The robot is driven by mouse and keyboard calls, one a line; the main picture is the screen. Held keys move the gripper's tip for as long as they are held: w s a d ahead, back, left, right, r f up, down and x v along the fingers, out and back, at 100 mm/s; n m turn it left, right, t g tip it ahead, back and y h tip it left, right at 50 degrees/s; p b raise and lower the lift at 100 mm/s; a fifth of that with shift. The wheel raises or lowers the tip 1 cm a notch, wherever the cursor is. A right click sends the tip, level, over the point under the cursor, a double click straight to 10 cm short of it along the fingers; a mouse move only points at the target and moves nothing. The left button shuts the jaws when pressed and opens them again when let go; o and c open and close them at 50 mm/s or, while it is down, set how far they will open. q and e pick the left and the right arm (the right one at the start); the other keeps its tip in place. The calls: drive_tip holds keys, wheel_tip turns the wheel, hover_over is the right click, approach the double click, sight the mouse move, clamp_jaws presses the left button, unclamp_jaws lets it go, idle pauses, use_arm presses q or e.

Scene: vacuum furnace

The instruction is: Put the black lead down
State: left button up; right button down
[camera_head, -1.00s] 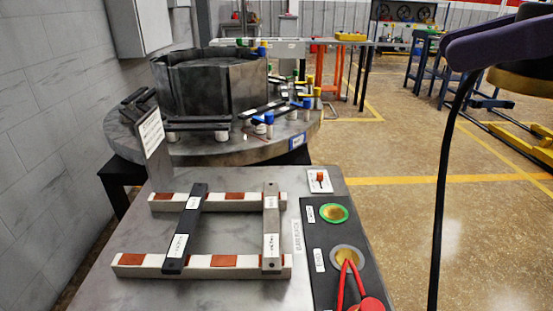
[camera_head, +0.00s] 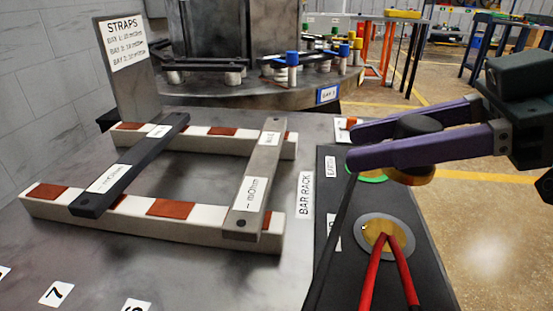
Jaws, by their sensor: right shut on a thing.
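My right gripper (camera_head: 352,145), with two purple fingers, comes in from the right. It is shut on the black lead's round head (camera_head: 418,125), which has a black top and a brass underside. Its black cable (camera_head: 342,215) appears to run down past the panel's left edge. The gripper is over the far part of the dark panel (camera_head: 345,285). The green-ringed pad (camera_head: 372,179) there is mostly hidden by the fingers. Whether the head touches the panel I cannot tell; it looks right of the green pad. My left gripper is not in view.
A red lead (camera_head: 370,275) meets the grey-ringed brass pad (camera_head: 381,236) on the near panel. A bar rack (camera_head: 240,143) with a black bar (camera_head: 130,165) and a grey bar (camera_head: 256,190) stands left. A round furnace table (camera_head: 200,93) is behind.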

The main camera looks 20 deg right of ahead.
sight(361, 230)
wheel_tip(361, 230, down, 8)
drive_tip(key=shift+b, duration=1.1)
drive_tip(key=shift+f, duration=0.1)
drive_tip(key=shift+c, duration=2.2)
unclamp_jaws()
